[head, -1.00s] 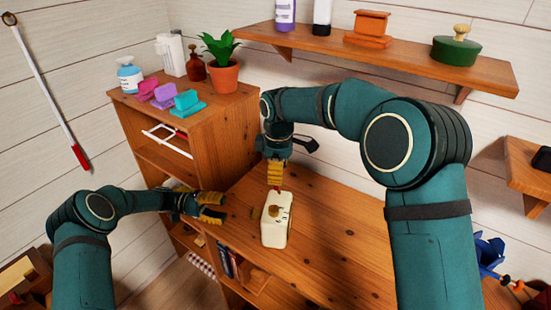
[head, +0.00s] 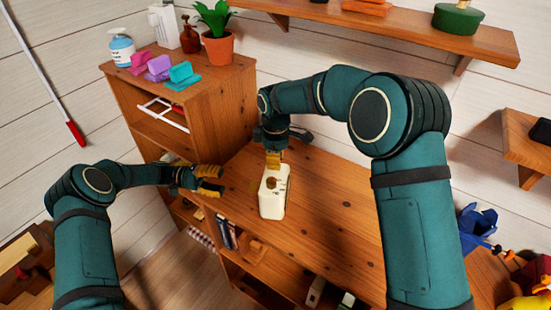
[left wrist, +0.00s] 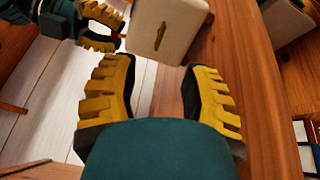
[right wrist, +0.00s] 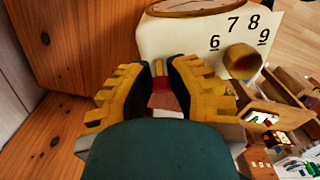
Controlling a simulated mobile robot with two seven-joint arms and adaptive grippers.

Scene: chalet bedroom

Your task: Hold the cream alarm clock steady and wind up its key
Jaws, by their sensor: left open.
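The cream alarm clock (head: 272,200) stands on the wooden desk, with a brass knob (head: 271,183) on it. In the right wrist view, the clock face (right wrist: 190,35) shows numerals and the brass knob (right wrist: 243,62). My right gripper (head: 273,163) points down at the clock's far end. In its wrist view, a small red and brown piece (right wrist: 161,90) lies between its fingertips; whether they grip it is unclear. My left gripper (head: 216,180) is open and empty, left of the clock and apart from it. The left wrist view shows the clock's slotted cream side (left wrist: 165,28) beyond its fingertips (left wrist: 160,75).
A wooden cabinet (head: 225,110) stands behind on the left, with a potted plant (head: 217,45) and bottles on top. A wall shelf (head: 400,30) runs above. The desk (head: 330,215) is clear right of the clock. Books (head: 226,232) stand under the desk.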

